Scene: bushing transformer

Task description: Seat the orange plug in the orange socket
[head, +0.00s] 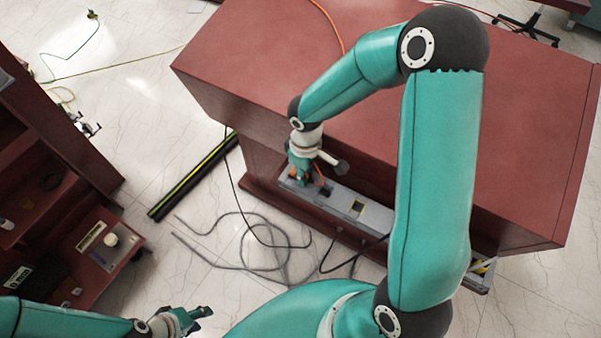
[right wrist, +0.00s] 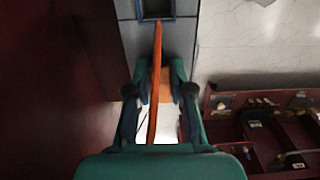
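My right gripper (head: 301,180) points down at the left end of the grey panel (head: 340,203) on the side of the red-brown cabinet. In the right wrist view its fingers (right wrist: 162,75) stand partly closed around an orange piece, which I take for the orange plug (right wrist: 164,93). An orange cable (right wrist: 155,60) runs between the fingers and partly covers it. A little orange also shows beside the gripper in the head view (head: 319,176). I cannot make out the orange socket; gripper and cable hide that part. My left gripper (head: 197,318) is low at the left, away from the panel.
The panel has a dark framed opening (head: 357,207), also in the right wrist view (right wrist: 156,9). A red-brown shelf unit (head: 60,215) stands at the left.

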